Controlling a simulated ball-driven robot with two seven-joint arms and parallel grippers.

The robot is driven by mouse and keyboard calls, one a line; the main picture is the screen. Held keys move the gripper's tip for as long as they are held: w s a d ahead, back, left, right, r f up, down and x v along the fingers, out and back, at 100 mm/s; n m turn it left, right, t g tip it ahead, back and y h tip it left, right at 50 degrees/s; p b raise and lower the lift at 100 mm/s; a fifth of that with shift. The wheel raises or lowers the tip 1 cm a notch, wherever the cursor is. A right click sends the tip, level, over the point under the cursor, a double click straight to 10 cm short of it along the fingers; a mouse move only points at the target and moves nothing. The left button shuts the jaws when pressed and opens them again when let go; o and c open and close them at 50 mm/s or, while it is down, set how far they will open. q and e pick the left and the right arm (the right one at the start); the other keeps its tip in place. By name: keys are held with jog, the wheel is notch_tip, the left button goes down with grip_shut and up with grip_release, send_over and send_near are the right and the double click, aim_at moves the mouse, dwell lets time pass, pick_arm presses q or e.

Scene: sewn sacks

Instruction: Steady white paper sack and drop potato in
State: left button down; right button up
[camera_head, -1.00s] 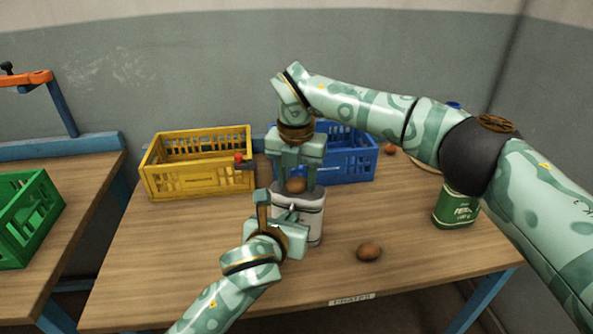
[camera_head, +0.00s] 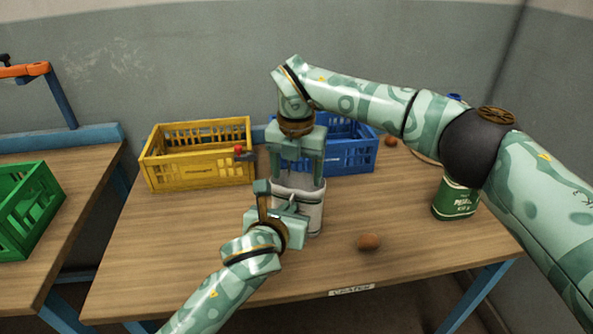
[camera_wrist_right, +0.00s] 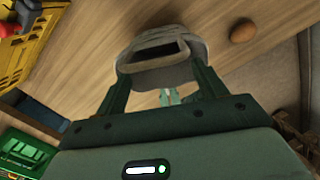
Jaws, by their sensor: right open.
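The white paper sack (camera_head: 311,212) stands upright on the table, its dark open mouth facing up in the right wrist view (camera_wrist_right: 160,52). My right gripper (camera_head: 297,182) is open and empty directly above the sack, pointing down, with its fingers on either side of the mouth. No potato shows between its fingers, and the dark inside of the sack hides its contents. My left gripper (camera_head: 279,203) is against the near left side of the sack; whether it pinches the paper is unclear. A brown potato (camera_head: 368,242) lies on the table right of the sack.
A yellow crate (camera_head: 200,172) and a blue crate (camera_head: 350,160) stand behind the sack. Another potato (camera_head: 390,141) lies at the back right. A green-and-white container (camera_head: 455,200) stands at right. A green crate (camera_head: 30,215) is on the left table.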

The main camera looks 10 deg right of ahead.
notch_tip(320, 180, up, 12)
jog(key=shift+s+f, duration=0.2)
jog(key=shift+s, duration=0.05)
jog(key=shift+a, duration=0.1)
dwell(1.1)
